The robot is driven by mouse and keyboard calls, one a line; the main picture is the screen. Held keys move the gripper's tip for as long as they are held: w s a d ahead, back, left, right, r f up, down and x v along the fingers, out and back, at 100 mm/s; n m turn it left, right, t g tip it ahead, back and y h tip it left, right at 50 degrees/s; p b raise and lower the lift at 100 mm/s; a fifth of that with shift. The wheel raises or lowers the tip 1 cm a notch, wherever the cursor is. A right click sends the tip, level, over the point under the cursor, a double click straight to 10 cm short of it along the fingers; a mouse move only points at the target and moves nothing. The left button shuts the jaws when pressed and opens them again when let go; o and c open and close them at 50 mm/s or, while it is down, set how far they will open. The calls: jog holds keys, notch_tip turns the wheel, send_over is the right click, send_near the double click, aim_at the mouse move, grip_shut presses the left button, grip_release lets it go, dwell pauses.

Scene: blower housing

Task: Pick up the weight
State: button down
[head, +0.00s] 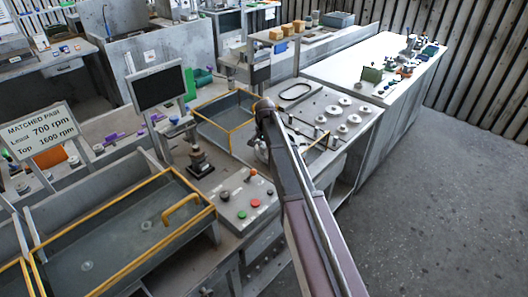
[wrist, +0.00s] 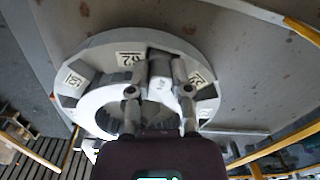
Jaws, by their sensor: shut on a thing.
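My gripper (wrist: 167,65) shows in the wrist view with its two fingers over the upper part of a pale grey ring (wrist: 108,42). The ring has a round opening and numbered labels between dark slots. The fingers are shut on a small pale weight (wrist: 160,84), which is largely covered by them. I cannot tell whether the weight is clear of the ring or still touching it. In the head view my gripper is mostly hidden behind my arm, by the yellow-edged grey tray (head: 222,104).
A console with red and green buttons (head: 248,204) stands close to my arm. A dark monitor (head: 158,88) and a black-topped post (head: 199,160) stand to the left. A panel with several round pale discs (head: 338,112) lies to the right. The floor at right is clear.

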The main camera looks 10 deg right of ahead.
jog(key=shift+r, duration=0.15)
notch_tip(320, 180, up, 10)
jog(key=p, duration=1)
dwell(0.6)
notch_tip(320, 180, up, 5)
jog(key=p, duration=0.5)
send_over(264, 148)
jog(key=shift+w, duration=0.1)
